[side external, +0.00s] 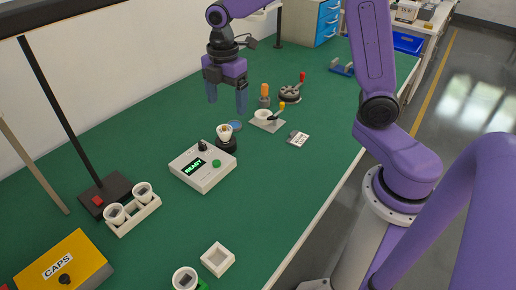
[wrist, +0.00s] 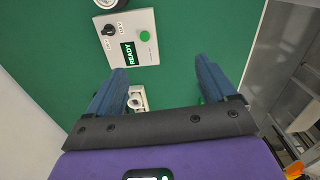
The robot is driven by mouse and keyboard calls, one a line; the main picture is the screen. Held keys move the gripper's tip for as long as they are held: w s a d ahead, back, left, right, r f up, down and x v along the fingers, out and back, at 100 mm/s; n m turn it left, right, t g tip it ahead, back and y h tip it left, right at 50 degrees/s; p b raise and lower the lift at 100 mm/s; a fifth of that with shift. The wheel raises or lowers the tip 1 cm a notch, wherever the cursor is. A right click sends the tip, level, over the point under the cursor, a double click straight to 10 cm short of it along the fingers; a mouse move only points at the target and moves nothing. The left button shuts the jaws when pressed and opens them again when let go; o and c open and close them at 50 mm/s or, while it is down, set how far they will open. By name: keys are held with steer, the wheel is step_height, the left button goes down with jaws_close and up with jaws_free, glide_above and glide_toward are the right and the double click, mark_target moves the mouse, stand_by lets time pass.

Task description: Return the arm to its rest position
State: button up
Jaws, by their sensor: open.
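My gripper (side external: 227,105) hangs fingers-down above the far part of the green bench, open, with nothing between its fingers. In the wrist view its two blue fingers (wrist: 160,75) stand wide apart. The grey control box (side external: 203,172) below and nearer the camera reads READY in green and has a green button and a black knob. It also shows in the wrist view (wrist: 145,58). A white bulb-like piece (side external: 224,131) sits upright on a dark round socket (side external: 226,145) behind the box, apart from my gripper.
A white rack (side external: 134,219) holds two white cup-shaped pieces; another (side external: 185,278) stands at the front near an empty square tray (side external: 217,260). A yellow CAPS box (side external: 65,265) and a black stand (side external: 103,195) are at left. Handled tools (side external: 290,93) and a card (side external: 298,138) lie farther back.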

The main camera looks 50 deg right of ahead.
steer(key=s+d+m, duration=0.1)
steer(key=s+m, duration=0.5)
steer(key=s, duration=2.1)
steer(key=shift+f, duration=0.3)
steer(key=shift+d, duration=0.1)
